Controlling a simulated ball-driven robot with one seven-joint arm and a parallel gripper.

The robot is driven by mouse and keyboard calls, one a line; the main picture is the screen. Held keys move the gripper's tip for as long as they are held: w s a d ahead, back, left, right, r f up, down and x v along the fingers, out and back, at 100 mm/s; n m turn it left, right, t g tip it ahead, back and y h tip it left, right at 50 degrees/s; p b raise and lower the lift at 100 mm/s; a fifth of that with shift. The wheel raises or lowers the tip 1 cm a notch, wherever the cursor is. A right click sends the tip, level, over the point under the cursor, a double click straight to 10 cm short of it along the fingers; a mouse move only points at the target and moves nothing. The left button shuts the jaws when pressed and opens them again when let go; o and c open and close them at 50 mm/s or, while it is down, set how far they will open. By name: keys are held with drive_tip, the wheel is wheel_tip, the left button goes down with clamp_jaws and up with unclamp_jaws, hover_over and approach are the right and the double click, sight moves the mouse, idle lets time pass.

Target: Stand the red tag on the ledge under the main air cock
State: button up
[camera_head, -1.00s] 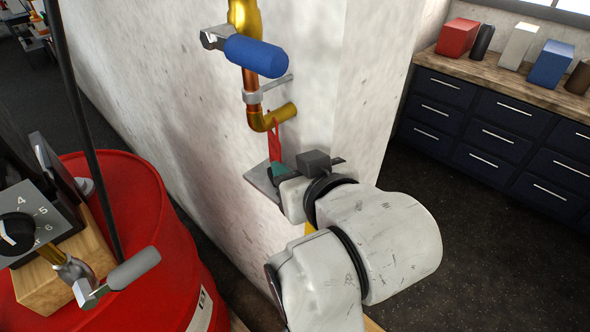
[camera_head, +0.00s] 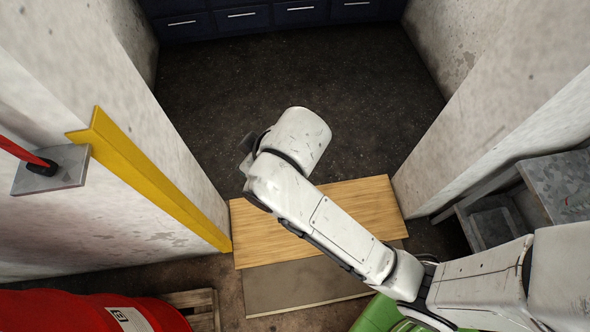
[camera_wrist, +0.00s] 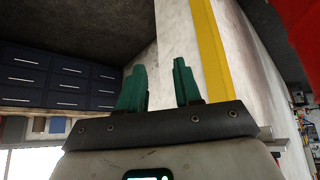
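The red tag (camera_head: 22,153) is on the small grey metal ledge (camera_head: 62,178) at the left of the head view. Its dark base (camera_head: 42,168) rests on the plate and its red part runs out of the left edge, so I cannot tell how upright it is. The air cock is outside the head view now. My gripper (camera_wrist: 160,82) shows two green fingers, apart, with nothing between them in the wrist view. In the head view my gripper (camera_head: 247,148) is right of the ledge, well clear of it, its fingers mostly hidden.
A wall corner with a yellow guard strip (camera_head: 150,180) stands between the ledge and my arm. A red drum (camera_head: 60,312) is at bottom left. A wooden board (camera_head: 320,215) lies below my arm. Dark drawers (camera_head: 240,18) line the back; the floor before them is clear.

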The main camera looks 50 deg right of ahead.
drive_tip(key=s+d+f+m+g, duration=0.1)
drive_tip(key=s+d+f+g, duration=0.1)
drive_tip(key=s, duration=0.4)
drive_tip(key=s+d+f+m+g+h, duration=0.1)
drive_tip(key=s+d+f, duration=0.3)
drive_tip(key=s, duration=0.3)
drive_tip(key=s+d+f+m+g, duration=0.1)
drive_tip(key=s+d+f+g, duration=0.1)
drive_tip(key=s, duration=0.4)
wheel_tip(320, 180, down, 2)
drive_tip(key=shift+s+d+f+g, duration=0.25)
drive_tip(key=shift+s+d+g, duration=0.05)
drive_tip(key=shift+d, duration=0.55)
